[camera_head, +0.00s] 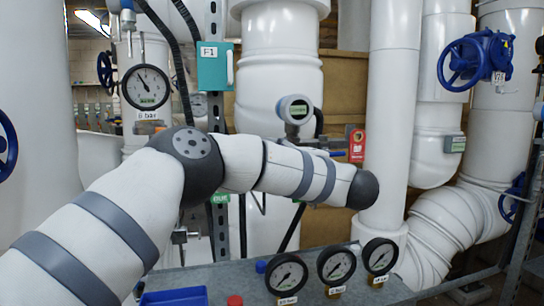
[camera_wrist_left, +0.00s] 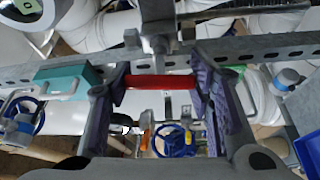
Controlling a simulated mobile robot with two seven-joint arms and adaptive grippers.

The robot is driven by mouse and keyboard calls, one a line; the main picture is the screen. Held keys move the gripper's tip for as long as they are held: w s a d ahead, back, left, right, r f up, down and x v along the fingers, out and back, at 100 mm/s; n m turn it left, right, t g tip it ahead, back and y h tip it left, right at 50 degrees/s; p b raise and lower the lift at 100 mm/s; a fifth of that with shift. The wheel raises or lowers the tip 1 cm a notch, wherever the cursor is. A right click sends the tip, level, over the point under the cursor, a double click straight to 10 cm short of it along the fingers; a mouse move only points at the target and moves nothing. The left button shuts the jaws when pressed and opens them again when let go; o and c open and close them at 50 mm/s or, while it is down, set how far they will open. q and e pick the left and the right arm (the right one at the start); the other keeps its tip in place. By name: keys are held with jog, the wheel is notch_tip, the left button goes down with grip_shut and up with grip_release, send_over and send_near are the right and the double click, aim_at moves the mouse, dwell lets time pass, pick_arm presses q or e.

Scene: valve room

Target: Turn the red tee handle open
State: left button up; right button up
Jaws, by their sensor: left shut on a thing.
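The red tee handle (camera_wrist_left: 158,82) shows as a red bar in the left wrist view, joined to a grey metal stem above it. My left gripper (camera_wrist_left: 162,88) has one dark finger at each end of the bar and is shut on it. In the head view my left arm reaches across the middle, and its gripper and the tee handle cannot be made out there. My right gripper is in neither view.
A perforated rail (camera_wrist_left: 270,50) crosses behind the handle, with a teal box (camera_head: 215,67) on the upright. Three gauges (camera_head: 337,265) stand on the bench by a blue tray (camera_head: 175,297). White pipes (camera_head: 395,100) and a blue handwheel (camera_head: 466,63) stand at the right.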

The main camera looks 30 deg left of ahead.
pick_arm(q)
jog(key=shift+r+n, duration=0.1)
jog(key=shift+n, duration=0.5)
jog(key=o, duration=1.2)
jog(key=v, duration=1.2)
jog(key=shift+r, duration=0.25)
